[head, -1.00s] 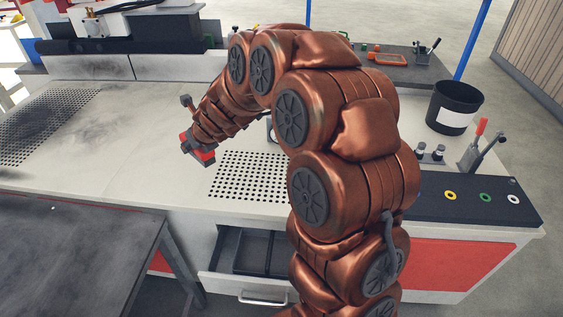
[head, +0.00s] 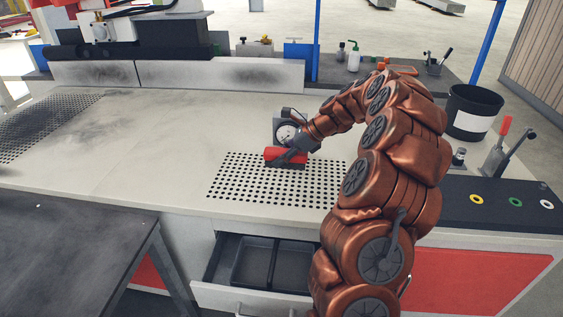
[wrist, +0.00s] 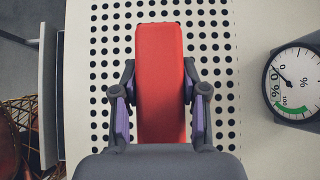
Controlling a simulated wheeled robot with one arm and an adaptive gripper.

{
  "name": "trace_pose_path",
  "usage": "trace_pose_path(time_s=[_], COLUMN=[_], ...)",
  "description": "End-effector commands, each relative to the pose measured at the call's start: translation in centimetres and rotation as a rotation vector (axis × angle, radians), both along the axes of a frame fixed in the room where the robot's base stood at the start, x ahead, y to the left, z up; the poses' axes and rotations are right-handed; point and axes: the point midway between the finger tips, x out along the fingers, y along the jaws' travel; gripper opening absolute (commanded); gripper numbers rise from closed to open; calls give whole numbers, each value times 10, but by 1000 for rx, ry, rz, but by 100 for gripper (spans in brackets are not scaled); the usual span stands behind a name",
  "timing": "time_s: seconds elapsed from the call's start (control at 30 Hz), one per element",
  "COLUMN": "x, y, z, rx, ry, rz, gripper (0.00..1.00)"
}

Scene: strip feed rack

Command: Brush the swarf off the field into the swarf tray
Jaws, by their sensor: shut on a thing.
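My gripper (head: 293,155) is shut on a red block-shaped brush (head: 284,154), held over the right perforated patch (head: 232,182) of the pale worktop. In the wrist view the red brush (wrist: 160,85) sits lengthwise between the two fingers of my gripper (wrist: 159,90), with the holes below it. Its bristles are hidden, and I cannot tell whether it touches the surface. Dark smudges (head: 105,128) mark the worktop's left part; I cannot make out separate swarf chips. Below the worktop's front, an open drawer (head: 213,258) holds dark trays; I cannot tell whether one is the swarf tray.
A round dial gauge (head: 286,133) stands close behind the brush, and right of it in the wrist view (wrist: 296,82). A black bin (head: 473,108) and a red-handled lever (head: 497,150) stand at right. A dark table (head: 70,250) is at front left. The middle worktop is clear.

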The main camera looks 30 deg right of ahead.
Motion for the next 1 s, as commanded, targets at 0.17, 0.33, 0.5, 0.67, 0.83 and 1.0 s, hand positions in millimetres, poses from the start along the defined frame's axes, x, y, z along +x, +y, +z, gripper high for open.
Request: trace_pose_path(time_s=[0.17, 0.33, 0.5, 0.67, 0.83, 1.0], x=[-1, -1, -2, -2, -3, -2], y=[-1, -1, -2, -3, -2, -3], z=[0, 0, 1, -3, -20, -34], rx=[-1, 0, -1, -3, -2, -2], ry=[-1, -1, 0, 1, 3, 1], rz=[3, 2, 1, 0, 1, 0], gripper=[12, 12, 12, 12, 12, 12])
